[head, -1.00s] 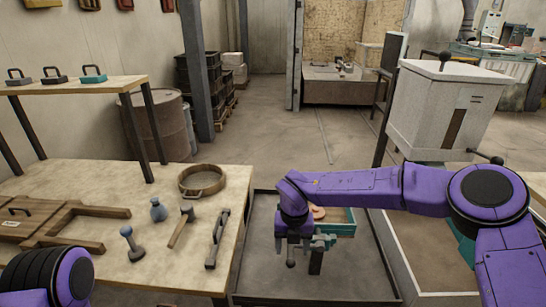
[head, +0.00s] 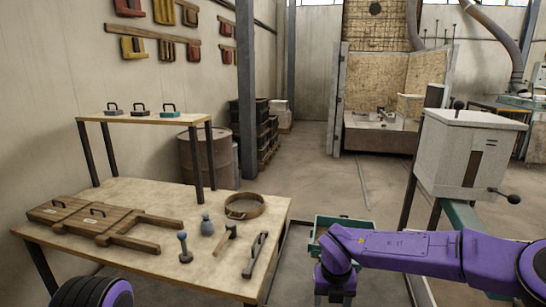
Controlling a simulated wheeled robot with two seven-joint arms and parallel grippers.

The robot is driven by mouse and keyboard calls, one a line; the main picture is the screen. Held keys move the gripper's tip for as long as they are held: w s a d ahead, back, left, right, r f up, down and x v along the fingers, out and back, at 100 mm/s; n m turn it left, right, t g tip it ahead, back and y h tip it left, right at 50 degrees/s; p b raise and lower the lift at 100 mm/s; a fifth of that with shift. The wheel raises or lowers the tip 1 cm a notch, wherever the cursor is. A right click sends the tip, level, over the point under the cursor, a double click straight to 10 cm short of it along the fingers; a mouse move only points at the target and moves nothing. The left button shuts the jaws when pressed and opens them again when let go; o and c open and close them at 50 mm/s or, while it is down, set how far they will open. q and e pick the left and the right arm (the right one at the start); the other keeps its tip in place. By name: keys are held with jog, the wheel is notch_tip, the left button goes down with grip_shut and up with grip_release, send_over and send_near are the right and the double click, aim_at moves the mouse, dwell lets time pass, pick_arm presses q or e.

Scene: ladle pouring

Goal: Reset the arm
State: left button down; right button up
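My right arm is purple and reaches in from the right edge in the head view. Its gripper (head: 336,297) points down at the bottom edge, above the floor area right of the wooden table. Its fingertips are cut off by the frame, so I cannot tell whether it is open or shut. No ladle can be made out in it. Only a dark, rounded joint of my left arm with some purple shows at the lower left. My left gripper is out of view.
The wooden table (head: 150,192) holds wooden flask frames (head: 95,220), a round sieve (head: 244,206) and hand tools. A teal box (head: 345,224) stands just behind my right arm. A white furnace-like box (head: 466,155) stands at the right. Open floor lies beyond.

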jog(key=s+d+f+n+t+h+b, duration=0.15)
jog(key=s+d+f+n, duration=0.25)
jog(key=f+n, duration=0.5)
jog(key=s+d+f+n+t+h, duration=0.3)
jog(key=s+f+n, duration=0.2)
jog(key=f+n, duration=0.35)
pick_arm(q)
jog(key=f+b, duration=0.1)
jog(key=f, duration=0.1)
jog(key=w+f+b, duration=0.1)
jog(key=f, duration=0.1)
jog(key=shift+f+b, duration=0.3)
jog(key=shift+b, duration=0.1)
pick_arm(e)
jog(key=s+d+f+n, duration=0.2)
jog(key=s+f+n, duration=0.1)
jog(key=s, duration=0.5)
jog(key=s+d+f+n+g+y, duration=0.1)
jog(key=s+d+f+n, duration=0.2)
jog(key=s+n, duration=0.2)
jog(key=s+d+f+n+g, duration=0.1)
jog(key=s+d+f+n, duration=0.2)
jog(key=s, duration=0.8)
jog(key=shift+d+f+n, duration=0.25)
jog(key=shift+f+n, duration=0.15)
jog(key=shift+n, duration=0.55)
